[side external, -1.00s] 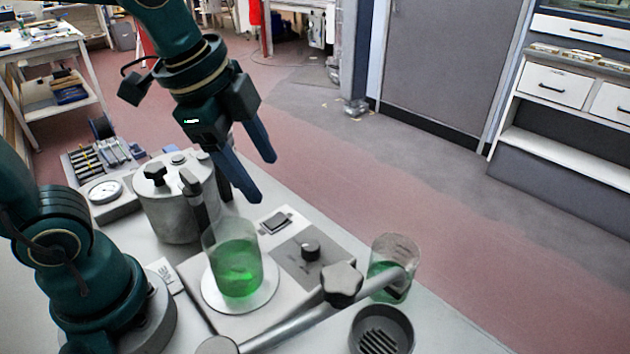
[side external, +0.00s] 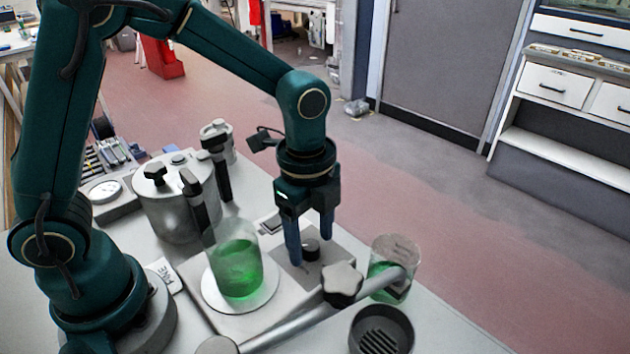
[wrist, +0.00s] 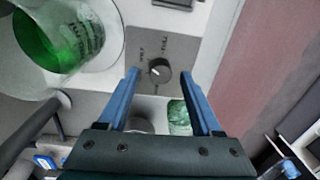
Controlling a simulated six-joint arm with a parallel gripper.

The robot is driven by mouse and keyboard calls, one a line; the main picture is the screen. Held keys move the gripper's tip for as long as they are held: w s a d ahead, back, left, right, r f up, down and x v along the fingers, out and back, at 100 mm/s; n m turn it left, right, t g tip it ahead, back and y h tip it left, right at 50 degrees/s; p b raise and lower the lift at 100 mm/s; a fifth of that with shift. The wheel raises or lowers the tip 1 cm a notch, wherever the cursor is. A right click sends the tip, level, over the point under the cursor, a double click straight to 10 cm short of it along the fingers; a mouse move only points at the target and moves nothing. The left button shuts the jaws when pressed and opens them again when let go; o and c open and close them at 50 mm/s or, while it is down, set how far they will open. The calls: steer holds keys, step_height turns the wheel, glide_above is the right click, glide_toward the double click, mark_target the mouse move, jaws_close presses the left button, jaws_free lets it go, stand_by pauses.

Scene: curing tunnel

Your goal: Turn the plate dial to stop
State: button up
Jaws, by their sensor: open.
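The plate dial is a small dark knob (side external: 310,247) on a grey panel of the hot plate unit (side external: 330,274). It also shows in the wrist view (wrist: 159,70), with a pale pointer mark and small lettering on the panel around it, too small to read surely. My gripper (side external: 312,252) points down over the dial, its blue fingers apart on either side of it. In the wrist view the open fingers (wrist: 166,82) reach toward the dial with nothing between them; whether they touch it cannot be told.
A beaker of green liquid (side external: 237,268) stands on the round white plate left of the dial. A clamp rod with a star knob (side external: 342,284) crosses in front. A second green beaker (side external: 391,280) stands to the right, a metal pot (side external: 172,212) behind left, a dark round drain cup (side external: 381,330) in front.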

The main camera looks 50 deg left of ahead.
steer(key=shift+f, duration=0.35)
jaws_close()
